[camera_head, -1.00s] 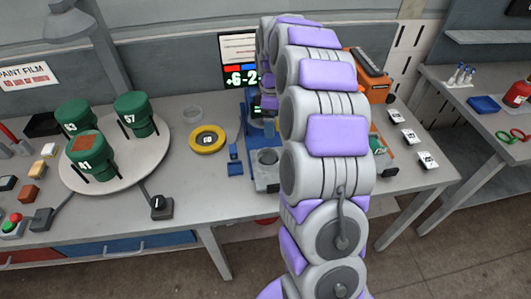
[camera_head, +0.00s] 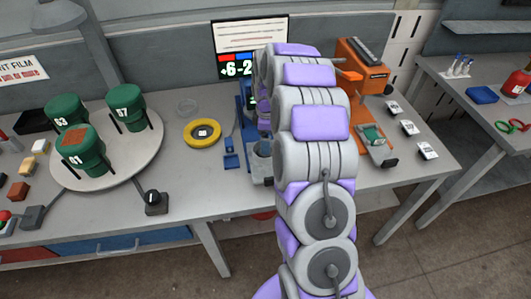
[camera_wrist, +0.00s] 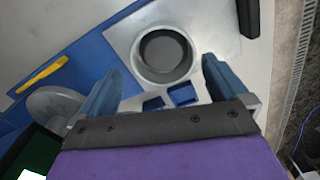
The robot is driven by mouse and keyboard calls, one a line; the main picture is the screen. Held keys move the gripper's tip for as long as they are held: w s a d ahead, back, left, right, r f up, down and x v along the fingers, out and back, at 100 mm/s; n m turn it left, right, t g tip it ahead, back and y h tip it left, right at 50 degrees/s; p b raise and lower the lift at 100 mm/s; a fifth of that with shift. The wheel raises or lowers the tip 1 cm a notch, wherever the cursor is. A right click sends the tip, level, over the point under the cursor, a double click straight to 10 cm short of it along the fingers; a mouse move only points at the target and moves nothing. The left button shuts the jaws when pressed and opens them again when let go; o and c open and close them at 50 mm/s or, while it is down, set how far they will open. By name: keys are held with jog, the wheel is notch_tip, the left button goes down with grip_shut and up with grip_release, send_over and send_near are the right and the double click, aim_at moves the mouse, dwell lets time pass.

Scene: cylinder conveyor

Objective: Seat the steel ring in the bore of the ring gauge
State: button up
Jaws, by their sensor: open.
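My gripper (camera_wrist: 162,66) shows in the wrist view with its two blue fingers apart and nothing held between them. Just past the fingertips is a round grey ring-shaped part (camera_wrist: 138,58) with a dark, recessed middle, on a pale plate (camera_wrist: 118,32). I cannot tell whether this is the ring gauge alone or has the steel ring in it. In the head view my arm hides the gripper and part of the blue fixture (camera_head: 247,160).
A round white platform (camera_head: 128,164) with several green canisters stands left. A display (camera_head: 232,66) is behind the fixture, and an orange machine (camera_head: 362,68) is right of my arm. White labelled blocks (camera_head: 409,128) line the right edge. Bare table lies in front of the yellow ring.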

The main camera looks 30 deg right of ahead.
jog(key=shift+a+f, duration=0.2)
jog(key=shift+f, duration=0.1)
jog(key=f+b, duration=0.1)
jog(key=f, duration=0.2)
jog(key=shift+w+a+f+b, duration=0.1)
jog(key=shift+a+f+b, duration=0.15)
jog(key=shift+a+b, duration=0.1)
jog(key=shift+d+f, duration=0.1)
jog(key=shift+f, duration=0.35)
jog(key=shift+d, duration=0.1)
jog(key=c, duration=0.9)
jog(key=shift+r, duration=0.1)
jog(key=shift+r, duration=0.1)
